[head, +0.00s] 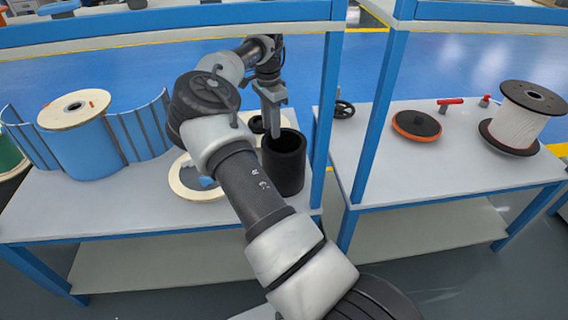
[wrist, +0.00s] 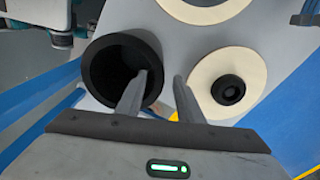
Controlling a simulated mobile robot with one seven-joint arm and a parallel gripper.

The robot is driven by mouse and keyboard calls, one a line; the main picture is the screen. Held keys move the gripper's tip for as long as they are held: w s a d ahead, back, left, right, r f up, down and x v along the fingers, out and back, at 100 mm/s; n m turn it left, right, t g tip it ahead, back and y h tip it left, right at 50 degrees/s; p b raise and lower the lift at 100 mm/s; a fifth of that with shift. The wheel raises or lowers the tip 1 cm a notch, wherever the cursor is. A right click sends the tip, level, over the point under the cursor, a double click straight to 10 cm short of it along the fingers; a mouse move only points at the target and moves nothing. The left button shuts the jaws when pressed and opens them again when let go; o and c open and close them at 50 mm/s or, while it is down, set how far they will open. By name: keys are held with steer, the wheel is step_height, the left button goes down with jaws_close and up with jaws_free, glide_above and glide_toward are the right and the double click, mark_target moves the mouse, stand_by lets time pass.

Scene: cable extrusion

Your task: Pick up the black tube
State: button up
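The black tube (head: 284,172) stands upright on the left table in the head view, its open top facing up. In the wrist view the tube (wrist: 96,72) is at the left, and I look into its dark hollow. My gripper (head: 275,132) points down at the tube's rim. In the wrist view my gripper (wrist: 162,76) is open with nothing between the fingers but the tube's wall edge. One finger overlaps the tube's opening and the other is outside the wall. I cannot tell how deep the finger reaches or whether it touches.
A cream disc (wrist: 222,82) with a black hub lies close beside the tube. A blue reel (head: 82,140) stands left on the same table. A blue post (head: 325,120) rises just right of the tube. The right table holds a white cable reel (head: 518,118) and an orange-black disc (head: 416,125).

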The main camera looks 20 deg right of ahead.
steer(key=f+b, duration=0.3)
steer(key=f, duration=0.9)
steer(key=shift+d, duration=0.2)
jaws_close()
